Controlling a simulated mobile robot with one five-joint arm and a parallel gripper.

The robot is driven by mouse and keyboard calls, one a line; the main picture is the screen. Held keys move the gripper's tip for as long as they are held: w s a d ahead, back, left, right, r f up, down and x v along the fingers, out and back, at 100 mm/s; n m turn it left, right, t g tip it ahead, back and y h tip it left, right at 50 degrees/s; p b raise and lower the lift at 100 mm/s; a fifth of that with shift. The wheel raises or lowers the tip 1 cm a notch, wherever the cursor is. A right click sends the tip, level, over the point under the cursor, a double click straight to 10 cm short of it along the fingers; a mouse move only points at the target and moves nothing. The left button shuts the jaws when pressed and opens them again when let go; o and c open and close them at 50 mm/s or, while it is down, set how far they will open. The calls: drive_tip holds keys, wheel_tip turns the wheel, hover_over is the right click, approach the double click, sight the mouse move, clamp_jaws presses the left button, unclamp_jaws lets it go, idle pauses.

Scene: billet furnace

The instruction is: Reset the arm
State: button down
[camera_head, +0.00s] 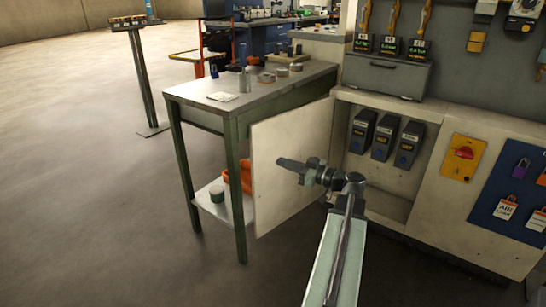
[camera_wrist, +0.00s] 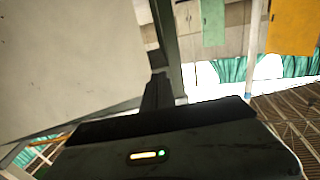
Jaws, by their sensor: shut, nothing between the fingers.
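My gripper (camera_head: 282,162) shows in the camera_head view at the end of my arm, in front of an open pale cabinet door (camera_head: 292,165). Its fingers point left and are closed with nothing held. My arm reaches up from the lower right with a bend near the wrist. In the camera_wrist view my gripper (camera_wrist: 155,85) shows as a dark shape, and a pale flat panel (camera_wrist: 65,60) fills the upper left. The gap between gripper and door is hard to judge.
The open cabinet (camera_head: 345,180) holds three dark boxes (camera_head: 383,138) on its wall. A metal workbench (camera_head: 290,85) with small items stands behind the door. An orange isolator panel (camera_head: 463,157) and a blue lock board (camera_head: 513,195) are at right.

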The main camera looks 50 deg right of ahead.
drive_tip(key=shift+s+a, duration=0.1)
drive_tip(key=shift+s, duration=1.05)
